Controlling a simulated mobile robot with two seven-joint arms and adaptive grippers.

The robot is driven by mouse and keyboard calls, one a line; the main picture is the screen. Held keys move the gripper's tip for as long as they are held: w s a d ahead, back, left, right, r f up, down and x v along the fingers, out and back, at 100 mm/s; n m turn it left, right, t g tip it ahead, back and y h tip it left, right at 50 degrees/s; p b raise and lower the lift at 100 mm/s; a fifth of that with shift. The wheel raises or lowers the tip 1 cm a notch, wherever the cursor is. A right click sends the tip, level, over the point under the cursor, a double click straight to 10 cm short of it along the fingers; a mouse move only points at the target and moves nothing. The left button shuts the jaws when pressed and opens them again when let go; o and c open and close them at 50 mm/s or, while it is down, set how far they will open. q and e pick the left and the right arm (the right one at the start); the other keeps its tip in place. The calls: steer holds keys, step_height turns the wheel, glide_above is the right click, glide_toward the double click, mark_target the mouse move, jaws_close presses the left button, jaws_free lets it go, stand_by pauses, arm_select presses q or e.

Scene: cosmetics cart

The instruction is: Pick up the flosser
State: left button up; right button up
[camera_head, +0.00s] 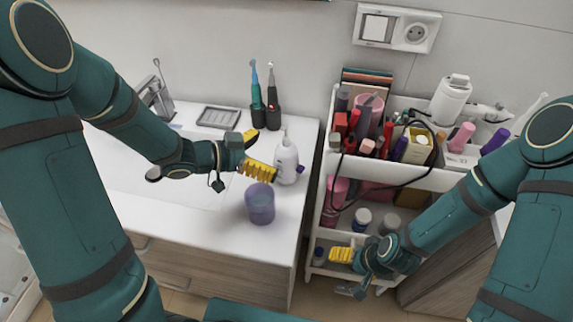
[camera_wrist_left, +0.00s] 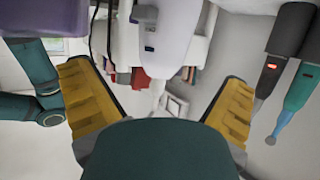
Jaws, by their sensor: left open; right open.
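The flosser (camera_head: 287,162) is a white upright bottle-like device with a thin nozzle, standing on the white counter. In the left wrist view the flosser (camera_wrist_left: 165,30) shows upside down, with dark buttons and its nozzle between the fingers. My left gripper (camera_head: 256,155) is open, just left of the flosser, with its yellow fingers towards it. In the left wrist view the open fingers (camera_wrist_left: 158,80) have nothing gripped between them. My right gripper (camera_head: 338,255) is open and empty, low in front of the cart.
A purple cup (camera_head: 260,204) stands in front of the flosser. A dark holder (camera_head: 267,117) with a teal and a black toothbrush stands behind it. A soap dish (camera_head: 218,117) is further left. The white cart (camera_head: 440,178), full of cosmetics and a hanging black cable, stands right.

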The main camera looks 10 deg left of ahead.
mark_target(276, 154)
arm_select(q)
steer(key=x, duration=0.2)
steer(key=b+x, duration=0.1)
steer(key=x, duration=0.1)
steer(key=shift+w+d+f, duration=0.15)
steer(key=shift+w+f, duration=0.1)
steer(key=shift+f, duration=0.15)
steer(key=shift+w+d, duration=0.25)
steer(key=shift+d, duration=0.1)
steer(key=c, duration=1.4)
